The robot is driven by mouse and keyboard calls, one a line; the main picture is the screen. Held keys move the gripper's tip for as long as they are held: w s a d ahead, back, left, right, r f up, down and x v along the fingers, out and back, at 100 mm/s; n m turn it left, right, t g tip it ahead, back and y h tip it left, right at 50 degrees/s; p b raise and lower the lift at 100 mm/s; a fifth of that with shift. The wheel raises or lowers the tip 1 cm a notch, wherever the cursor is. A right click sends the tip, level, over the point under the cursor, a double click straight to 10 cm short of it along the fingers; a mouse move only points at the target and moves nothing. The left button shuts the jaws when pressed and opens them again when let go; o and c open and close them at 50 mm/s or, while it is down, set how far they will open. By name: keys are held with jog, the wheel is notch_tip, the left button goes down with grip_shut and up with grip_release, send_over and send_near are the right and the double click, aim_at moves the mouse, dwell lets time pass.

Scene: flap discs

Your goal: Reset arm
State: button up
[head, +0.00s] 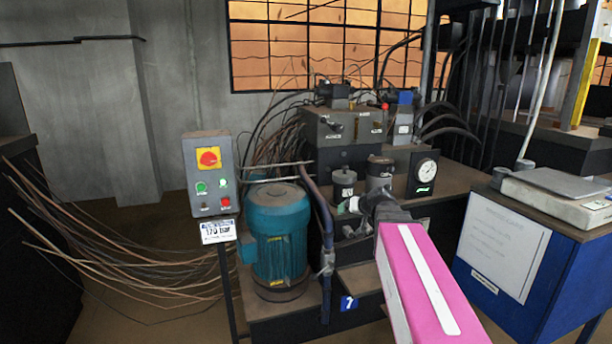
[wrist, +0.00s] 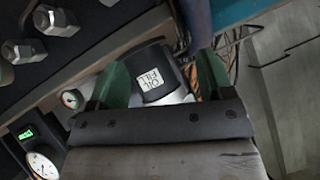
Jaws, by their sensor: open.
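My arm, with its pink link, reaches forward from the lower right in the head view. My gripper (head: 348,206) is at its far end, in front of the hydraulic unit and just below a dark capped canister (head: 343,184). In the wrist view my gripper (wrist: 160,74) has its two green fingers spread apart. A dark cap labelled "OIL FILL" (wrist: 154,72) shows between the fingers. I cannot tell whether either finger touches it.
A teal motor (head: 278,240) and a bent blue pipe (head: 325,225) stand left of my gripper. A control box (head: 210,172) is further left. A round gauge (head: 426,171) is to the right, and a blue cabinet (head: 560,285) stands at far right.

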jog(key=s+d+f+m+g+h, duration=0.1)
jog(key=s+f+g+h, duration=0.4)
jog(key=s+f, duration=1.5)
notch_tip(320, 180, down, 3)
jog(key=d+g, duration=0.1)
jog(key=g, duration=0.3)
jog(key=shift+s+d+f+g, duration=0.15)
jog(key=shift+s+g, duration=0.1)
jog(key=shift+g, duration=0.05)
dwell(1.3)
